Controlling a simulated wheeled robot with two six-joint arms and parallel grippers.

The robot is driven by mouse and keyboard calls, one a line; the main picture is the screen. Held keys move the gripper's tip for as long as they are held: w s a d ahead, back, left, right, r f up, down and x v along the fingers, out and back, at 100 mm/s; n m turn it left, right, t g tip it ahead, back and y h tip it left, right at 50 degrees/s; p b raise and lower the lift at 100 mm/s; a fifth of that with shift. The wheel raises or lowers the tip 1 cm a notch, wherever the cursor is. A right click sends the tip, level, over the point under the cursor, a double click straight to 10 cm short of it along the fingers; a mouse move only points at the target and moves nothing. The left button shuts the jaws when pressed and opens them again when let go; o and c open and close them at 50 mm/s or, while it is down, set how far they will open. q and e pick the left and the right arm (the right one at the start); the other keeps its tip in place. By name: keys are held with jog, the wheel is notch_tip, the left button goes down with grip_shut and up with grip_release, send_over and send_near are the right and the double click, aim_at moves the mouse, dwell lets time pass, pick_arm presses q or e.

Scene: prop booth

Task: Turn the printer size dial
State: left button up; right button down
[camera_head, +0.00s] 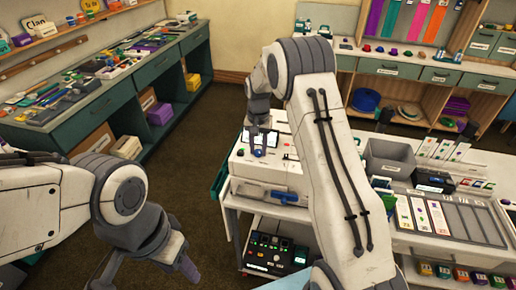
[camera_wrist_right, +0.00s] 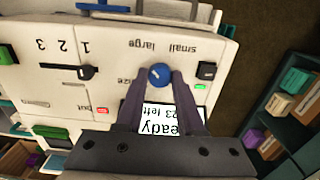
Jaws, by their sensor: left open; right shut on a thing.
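The white printer (camera_head: 262,174) stands on the bench, partly behind my right arm in the head view. In the right wrist view its panel (camera_wrist_right: 115,48) appears upside down, with a round blue size dial (camera_wrist_right: 158,74) near the words "small" and "large". My right gripper (camera_wrist_right: 160,80) is shut on this dial, one dark finger on each side. A lit screen (camera_wrist_right: 168,118) reading "ready" and "23 left" shows between the fingers. In the head view my right gripper (camera_head: 256,122) is over the printer top. My left gripper (camera_head: 188,266) is open and away from the printer, over the floor.
A second dark knob (camera_wrist_right: 207,70) is close beside the right gripper's finger. A black lever (camera_wrist_right: 82,72) is by the numbers 1, 2, 3. A grey bin (camera_head: 390,160) and card trays stand right of my arm. Open floor (camera_head: 195,180) lies left of the printer.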

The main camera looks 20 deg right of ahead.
aim_at(258, 151)
jog(key=c, duration=0.5)
grip_release()
jog(key=shift+r, duration=0.1)
jog(key=shift+r, duration=0.3)
jog(key=shift+r+b, duration=1.45)
jog(key=shift+r, duration=3.45)
